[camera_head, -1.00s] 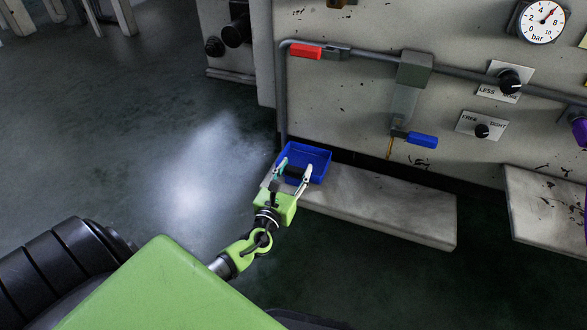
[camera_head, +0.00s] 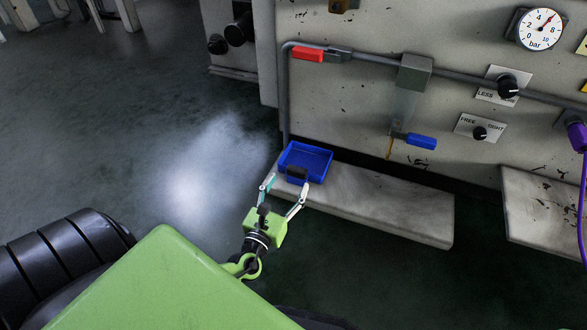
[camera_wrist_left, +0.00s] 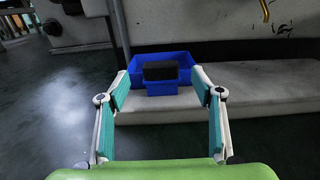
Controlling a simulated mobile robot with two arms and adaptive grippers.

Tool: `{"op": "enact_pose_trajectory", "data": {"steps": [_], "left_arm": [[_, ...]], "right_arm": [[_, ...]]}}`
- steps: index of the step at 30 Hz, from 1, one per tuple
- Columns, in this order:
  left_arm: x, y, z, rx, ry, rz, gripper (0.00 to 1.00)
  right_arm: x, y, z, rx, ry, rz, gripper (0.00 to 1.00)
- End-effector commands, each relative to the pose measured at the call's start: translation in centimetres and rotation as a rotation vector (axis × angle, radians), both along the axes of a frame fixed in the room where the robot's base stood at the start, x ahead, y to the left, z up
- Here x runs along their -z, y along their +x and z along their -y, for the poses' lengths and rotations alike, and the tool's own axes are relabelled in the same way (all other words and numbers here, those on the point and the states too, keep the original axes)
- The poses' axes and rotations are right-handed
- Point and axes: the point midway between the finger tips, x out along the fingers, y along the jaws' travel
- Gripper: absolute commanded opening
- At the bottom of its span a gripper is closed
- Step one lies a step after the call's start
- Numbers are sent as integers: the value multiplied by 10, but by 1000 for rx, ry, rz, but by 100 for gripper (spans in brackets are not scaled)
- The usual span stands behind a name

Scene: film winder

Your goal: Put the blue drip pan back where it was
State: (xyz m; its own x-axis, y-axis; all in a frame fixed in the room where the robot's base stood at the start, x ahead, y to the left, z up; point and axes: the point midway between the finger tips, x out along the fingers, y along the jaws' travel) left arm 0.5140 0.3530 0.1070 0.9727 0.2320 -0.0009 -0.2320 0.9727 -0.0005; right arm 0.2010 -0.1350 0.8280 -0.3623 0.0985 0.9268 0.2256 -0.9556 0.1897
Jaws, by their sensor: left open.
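The blue drip pan (camera_head: 305,159) rests on the left end of the pale ledge (camera_head: 385,207), close to the machine's wall. A dark grip block (camera_head: 297,173) sits on its near side. In the left wrist view the blue pan (camera_wrist_left: 162,62) and its dark block (camera_wrist_left: 160,71) are centred ahead, beyond the fingertips. My left gripper (camera_head: 283,184) is open and empty, just in front of the pan and apart from it. Its two fingers (camera_wrist_left: 161,89) are spread wide in the left wrist view. My right gripper is not in view.
A grey pipe with a red-handled valve (camera_head: 308,53) runs along the machine. A filter bowl with a blue-handled tap (camera_head: 421,141) hangs right of the pan, with an amber drip below. The ledge right of the pan is bare. Open floor lies left.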

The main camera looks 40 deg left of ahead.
Motion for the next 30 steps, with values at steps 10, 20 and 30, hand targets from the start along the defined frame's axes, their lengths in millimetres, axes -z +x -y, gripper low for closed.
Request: {"op": "enact_pose_trajectory", "data": {"steps": [10, 20, 30], "left_arm": [[-1, -45, 11, 1, 0, 0, 60], [0, -47, 11, 0, 0, 1, 60], [0, -47, 11, 0, 0, 1, 60]], "right_arm": [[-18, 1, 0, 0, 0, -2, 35], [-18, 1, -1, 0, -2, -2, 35], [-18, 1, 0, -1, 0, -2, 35]]}}
